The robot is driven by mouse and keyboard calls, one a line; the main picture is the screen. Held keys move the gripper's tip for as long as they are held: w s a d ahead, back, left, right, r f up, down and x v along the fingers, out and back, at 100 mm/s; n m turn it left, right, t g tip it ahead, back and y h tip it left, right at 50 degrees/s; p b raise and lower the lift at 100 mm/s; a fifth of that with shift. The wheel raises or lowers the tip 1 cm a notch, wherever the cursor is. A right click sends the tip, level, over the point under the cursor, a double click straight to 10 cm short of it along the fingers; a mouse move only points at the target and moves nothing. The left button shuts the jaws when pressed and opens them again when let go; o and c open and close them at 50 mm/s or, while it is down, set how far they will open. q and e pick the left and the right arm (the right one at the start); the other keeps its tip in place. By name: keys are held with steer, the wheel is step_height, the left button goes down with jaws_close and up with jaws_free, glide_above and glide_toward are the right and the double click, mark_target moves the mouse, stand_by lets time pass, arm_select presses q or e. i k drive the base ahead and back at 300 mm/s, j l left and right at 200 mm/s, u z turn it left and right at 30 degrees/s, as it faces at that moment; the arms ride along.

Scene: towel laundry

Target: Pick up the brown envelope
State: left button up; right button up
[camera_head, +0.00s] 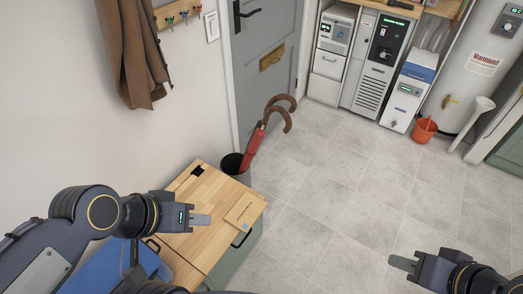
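The brown envelope (244,210) lies flat on the light wooden top of a small cabinet (203,184), near its right edge. My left gripper (202,220) is above the cabinet top, just left of the envelope and apart from it in the picture. My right gripper (402,263) is over the floor at the lower right, far from the envelope. Its fingers also show as one strip.
A dark bin (234,165) with umbrellas (257,140) stands behind the cabinet, near the grey door (262,60). A blue object (105,272) is under my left arm. The tiled floor (345,185) is clear.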

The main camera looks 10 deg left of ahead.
mark_target(243, 216)
steer(key=i+l+u, duration=0.1)
steer(key=u, duration=1.2)
steer(key=l+u, duration=0.3)
steer(key=l, duration=0.15)
steer(key=k+l+u, duration=0.1)
steer(key=l+u, duration=0.25)
steer(key=k+l+u, duration=0.1)
steer(key=l+u, duration=0.2)
steer(key=l, duration=0.2)
steer(key=k+l, duration=0.15)
steer(key=l, duration=0.25)
steer(key=k+l+u, duration=0.1)
steer(key=l, duration=0.3)
